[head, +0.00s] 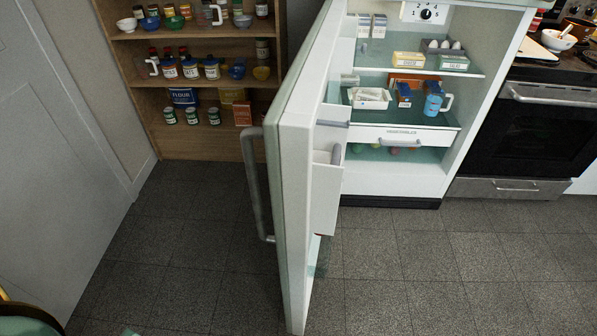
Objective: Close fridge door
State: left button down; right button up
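The fridge door (294,190) stands wide open, its edge pointing toward me. Its long metal handle (253,185) is on the left, outer face. The door's inner shelves (328,170) face right. The open fridge (450,160) stands behind and to the right, with food on its shelves and a vegetable drawer (403,137). Neither of my grippers shows in the head view, so nothing is seen touching the door.
A wooden shelf (140,90) with jars, cans and bowls stands behind the door on the left. A stove (530,125) stands right of the fridge. A grey door (60,150) is at far left. The tiled floor (420,270) ahead is clear.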

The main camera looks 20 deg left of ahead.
aim_at(305, 114)
jog(key=j+z, duration=0.2)
jog(key=j, duration=0.9)
jog(key=k+j+z, duration=0.15)
jog(key=j, duration=0.9)
jog(key=i+j+z, duration=0.25)
jog(key=i+j, duration=0.05)
jog(key=j, duration=0.05)
